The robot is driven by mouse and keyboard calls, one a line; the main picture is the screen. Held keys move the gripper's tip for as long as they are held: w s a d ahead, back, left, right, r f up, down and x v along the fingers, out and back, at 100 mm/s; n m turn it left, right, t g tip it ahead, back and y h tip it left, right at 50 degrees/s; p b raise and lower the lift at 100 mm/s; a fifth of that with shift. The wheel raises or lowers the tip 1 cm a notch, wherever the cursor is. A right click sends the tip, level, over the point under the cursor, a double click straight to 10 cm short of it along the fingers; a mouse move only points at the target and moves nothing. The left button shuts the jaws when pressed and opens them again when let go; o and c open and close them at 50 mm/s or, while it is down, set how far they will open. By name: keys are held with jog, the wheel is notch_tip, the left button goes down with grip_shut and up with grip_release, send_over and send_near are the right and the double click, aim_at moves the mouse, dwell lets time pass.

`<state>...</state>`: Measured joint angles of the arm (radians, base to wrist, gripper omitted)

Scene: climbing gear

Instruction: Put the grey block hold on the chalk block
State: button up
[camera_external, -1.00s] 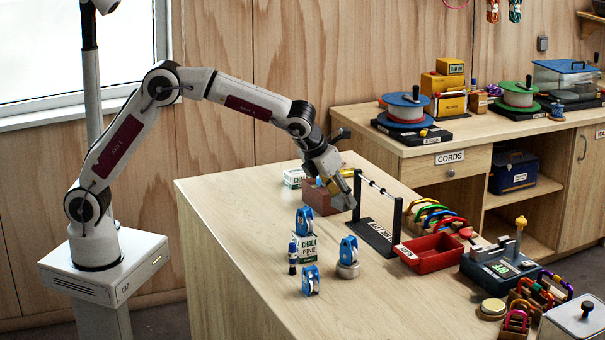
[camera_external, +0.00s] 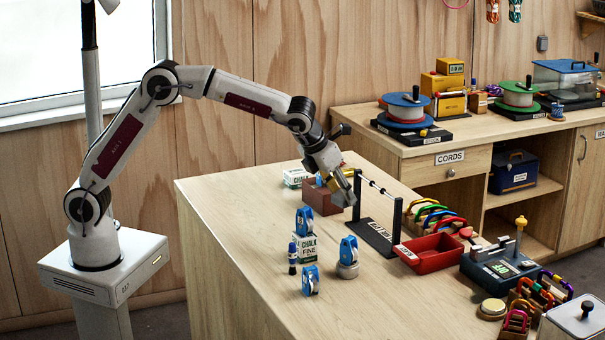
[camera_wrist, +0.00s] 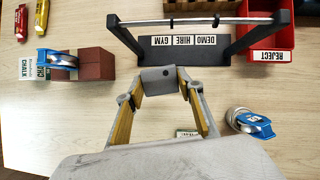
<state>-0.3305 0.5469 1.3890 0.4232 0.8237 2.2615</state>
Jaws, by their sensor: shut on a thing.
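My gripper (camera_wrist: 158,85) is shut on the grey block hold (camera_wrist: 158,79), a small grey block with a dark hole, held between its yellow-lined fingers. In the external view, my gripper (camera_external: 347,188) is over the table near the rack, with the hold (camera_external: 344,197) at its tips. A white and green chalk box (camera_external: 294,177) stands at the back of the table; it also shows at the left of the wrist view (camera_wrist: 28,73). A second chalk box (camera_external: 305,250), marked FINE, stands nearer the front with a blue pulley on top. In the wrist view my fingers partly hide a box.
A brown block (camera_external: 316,201) stands between the back chalk box and my gripper, with a blue pulley (camera_wrist: 58,60) beside it. A black rack with a bar (camera_external: 378,232) stands close by. A blue pulley sits on a tape roll (camera_external: 347,271). A red tray (camera_external: 430,257) is at right.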

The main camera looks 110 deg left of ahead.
jog(key=shift+w+a+r, duration=0.1)
jog(key=shift+r, duration=0.05)
jog(key=shift+w+a+r+m, duration=0.25)
jog(key=shift+a+r+m, duration=0.2)
jog(key=shift+r, duration=0.25)
jog(key=a+r+m+t+h, duration=0.1)
jog(key=a+r+m, duration=0.1)
jog(key=a+r, duration=0.5)
jog(key=s+a+f+n+g, duration=0.1)
jog(key=s+a+f+n, duration=0.1)
jog(key=s+a, duration=0.5)
jog(key=s+a+f+n+g+y, duration=0.1)
jog(key=s+a+f+n+g, duration=0.1)
jog(key=s+a+n, duration=0.2)
jog(key=s+a+f+n+g+y, duration=0.1)
jog(key=s+a+n, duration=0.3)
jog(key=s+a, duration=0.6)
jog(key=shift+s+a+f+g, duration=0.15)
jog(key=shift+s+f, duration=0.1)
jog(key=shift+s, duration=0.6)
jog(key=shift+s+a+f+g, duration=0.1)
jog(key=shift+s+f+g, duration=0.1)
jog(key=shift+s, duration=0.6)
jog(key=shift+f, duration=0.1)
jog(key=shift+f, duration=1.9)
